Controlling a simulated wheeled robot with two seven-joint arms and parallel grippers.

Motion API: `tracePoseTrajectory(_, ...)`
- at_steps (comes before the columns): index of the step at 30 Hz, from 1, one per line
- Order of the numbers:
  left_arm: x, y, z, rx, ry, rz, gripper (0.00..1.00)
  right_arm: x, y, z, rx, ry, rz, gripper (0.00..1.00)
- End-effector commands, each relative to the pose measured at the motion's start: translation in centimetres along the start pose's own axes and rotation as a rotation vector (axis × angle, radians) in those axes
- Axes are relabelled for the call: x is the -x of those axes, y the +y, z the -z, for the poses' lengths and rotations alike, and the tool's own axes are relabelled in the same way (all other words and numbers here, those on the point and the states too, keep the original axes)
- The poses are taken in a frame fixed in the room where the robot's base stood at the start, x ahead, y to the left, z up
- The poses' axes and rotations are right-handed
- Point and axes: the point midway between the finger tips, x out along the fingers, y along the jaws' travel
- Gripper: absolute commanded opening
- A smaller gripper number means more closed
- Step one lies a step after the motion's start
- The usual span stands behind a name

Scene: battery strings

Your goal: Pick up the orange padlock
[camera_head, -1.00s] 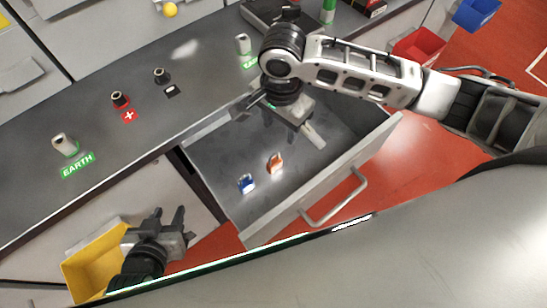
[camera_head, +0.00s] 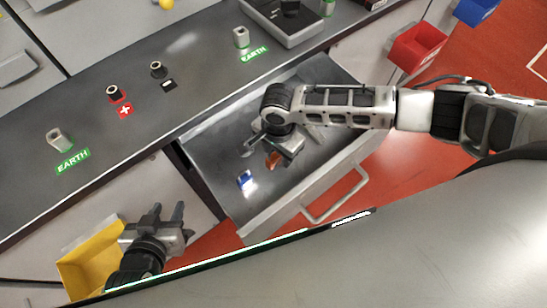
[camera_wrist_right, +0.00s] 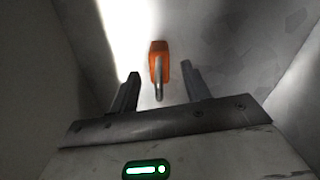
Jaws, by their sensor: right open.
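The orange padlock (camera_head: 272,160) lies in the open grey drawer, partly hidden by my right gripper in the head view. In the right wrist view the orange padlock (camera_wrist_right: 159,62) is ahead of the fingers, its metal shackle pointing back toward the gap between them. My right gripper (camera_wrist_right: 160,90) is open and empty, apart from the padlock's body. In the head view my right gripper (camera_head: 262,145) is inside the drawer area. My left gripper (camera_head: 170,213) is open and empty, near a yellow bin at lower left.
A blue padlock (camera_head: 245,180) lies in the drawer (camera_head: 222,187) left of the orange one. The drawer walls and front handle (camera_head: 338,198) surround the space. The workbench (camera_head: 190,85) holds terminals and labels. A yellow bin (camera_head: 88,265) and red bin (camera_head: 418,45) stand aside.

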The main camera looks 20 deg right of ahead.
Motion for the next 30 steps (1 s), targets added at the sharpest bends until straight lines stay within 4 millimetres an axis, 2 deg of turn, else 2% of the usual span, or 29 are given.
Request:
tracePoseTrajectory(6, 0.0, 0.0, 0.1, 0.0, 0.001, -0.001, 0.36, -0.1, -0.1, 0.0, 0.001, 0.0, 0.001, 0.47)
tracePoseTrajectory(7, 0.0, 0.0, 0.1, 0.0, 0.001, -0.001, 0.36, -0.1, -0.1, 0.0, 0.001, 0.0, 0.001, 0.42)
tracePoseTrajectory(10, 0.0, 0.0, 0.1, -0.001, 0.001, -0.001, 0.36, 0.0, -0.1, 0.0, 0.001, 0.0, 0.001, 0.14)
tracePoseTrajectory(12, 0.0, 0.0, 0.1, -0.001, 0.001, -0.001, 0.36, 0.0, -0.1, 0.0, 0.001, 0.0, 0.001, 0.0)
tracePoseTrajectory(23, 0.1, 0.0, 0.1, -0.002, -0.001, -0.001, 0.36, 0.6, -0.1, 0.0, 0.0, -0.001, 0.002, 0.0)
tracePoseTrajectory(26, 0.2, 0.0, 0.2, -0.002, -0.002, -0.001, 0.36, 2.0, -0.1, 0.0, 0.0, -0.001, 0.004, 0.0)
tracePoseTrajectory(30, 0.4, 0.0, 0.2, -0.003, -0.005, 0.001, 0.36, 4.9, -0.1, 0.0, 0.0, -0.001, 0.005, 0.0)
